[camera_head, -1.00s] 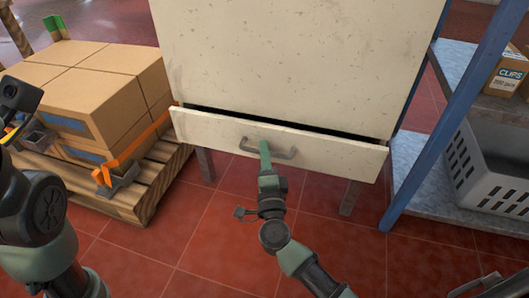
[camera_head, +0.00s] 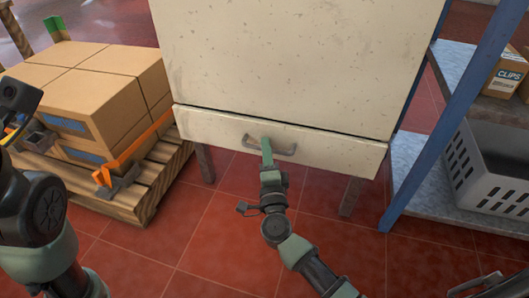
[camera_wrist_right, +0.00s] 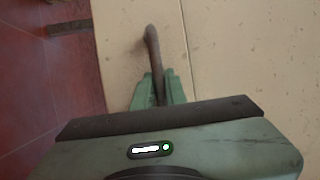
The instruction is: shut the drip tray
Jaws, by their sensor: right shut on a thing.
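The drip tray (camera_head: 330,151) is the cream drawer front at the bottom of a cream cabinet (camera_head: 290,60). Its front sits flush under the cabinet, with only a thin dark seam along its top edge. A grey bar handle (camera_head: 286,151) is fixed to the middle of the front. My right gripper (camera_head: 266,150) is shut on the handle, which also shows between the fingers in the right wrist view (camera_wrist_right: 153,50). My left arm shows at the left edge of the head view; its gripper (camera_head: 14,128) is partly visible there, and its jaws are unclear.
Cardboard boxes (camera_head: 95,95) stand on a wooden pallet (camera_head: 140,198) at the left, with an orange strap. A blue-framed shelf (camera_head: 428,185) at the right holds a grey crate (camera_head: 490,175) and a clips box (camera_head: 507,78). Red tiled floor is clear in front of the cabinet.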

